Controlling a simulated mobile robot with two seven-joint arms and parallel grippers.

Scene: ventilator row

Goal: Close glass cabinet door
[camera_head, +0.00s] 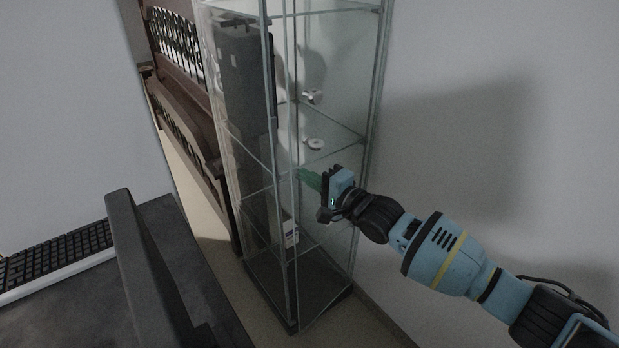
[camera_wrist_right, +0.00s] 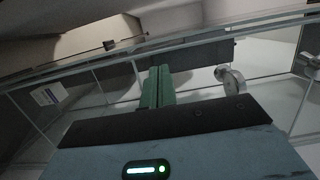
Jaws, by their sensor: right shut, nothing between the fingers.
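The glass cabinet (camera_head: 271,100) stands upright against the wall in the middle of the head view. Its glass door (camera_head: 340,60) looks slightly ajar, with its free edge close to the front post; the exact gap is hard to tell. My right gripper (camera_head: 302,176) has its green fingertips at the door's glass near the free edge, at mid height. Whether they touch it is unclear. In the wrist view the green fingers (camera_wrist_right: 158,87) are together and empty, with the cabinet's glass edges beyond them. My left gripper is out of view.
Small items, including a round white one (camera_head: 315,143), sit on the cabinet shelves. A dark desk (camera_head: 165,225) with a keyboard (camera_head: 55,255) is at left. The wall lies close at right.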

